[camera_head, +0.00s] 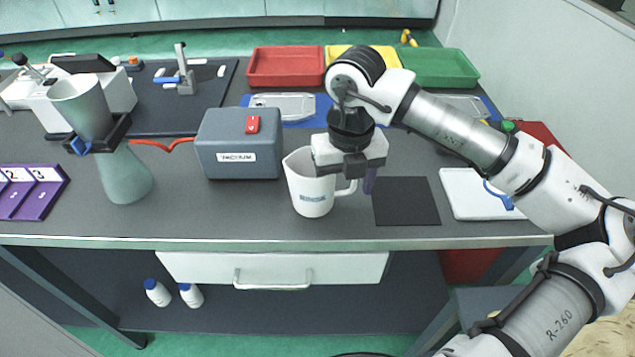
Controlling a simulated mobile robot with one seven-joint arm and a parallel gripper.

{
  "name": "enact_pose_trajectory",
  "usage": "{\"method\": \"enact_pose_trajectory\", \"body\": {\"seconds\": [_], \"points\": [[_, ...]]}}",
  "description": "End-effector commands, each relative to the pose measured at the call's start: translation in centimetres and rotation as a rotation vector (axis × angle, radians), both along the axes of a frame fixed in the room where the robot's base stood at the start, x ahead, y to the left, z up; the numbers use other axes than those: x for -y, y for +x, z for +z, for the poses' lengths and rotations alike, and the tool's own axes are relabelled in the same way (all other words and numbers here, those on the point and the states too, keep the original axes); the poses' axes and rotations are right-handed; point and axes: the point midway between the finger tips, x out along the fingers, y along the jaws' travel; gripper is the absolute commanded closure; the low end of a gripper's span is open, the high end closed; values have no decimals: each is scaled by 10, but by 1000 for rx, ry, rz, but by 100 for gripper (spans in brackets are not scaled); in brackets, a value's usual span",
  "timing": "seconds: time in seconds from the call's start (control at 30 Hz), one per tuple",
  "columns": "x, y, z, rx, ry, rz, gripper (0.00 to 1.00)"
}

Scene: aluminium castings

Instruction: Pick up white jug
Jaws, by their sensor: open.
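My gripper (352,181) hangs over the jug's right side from above, close to the handle. It is open. One purple finger shows just right of the handle; the other finger is hidden behind the jug or handle. I cannot tell whether the finger touches the handle. The right part of the jug's rim is hidden by my gripper.
A grey vacuum box (240,145) stands close left of the jug. A dark mat (406,201) and a white board (480,195) lie to the right. Red (286,68) and green (440,68) trays sit at the back. The table's front edge (300,243) is near the jug.

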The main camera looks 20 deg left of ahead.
Motion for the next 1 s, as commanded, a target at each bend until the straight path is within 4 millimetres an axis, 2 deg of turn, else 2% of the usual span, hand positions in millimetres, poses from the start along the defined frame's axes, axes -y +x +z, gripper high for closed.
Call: {"method": "enact_pose_trajectory", "body": {"seconds": [0.1,0.53,1.0], "points": [[0,0,0,0,0,0,39],[0,0,0,-1,-1,0,95],[0,0,2,1,-1,0,95]]}}
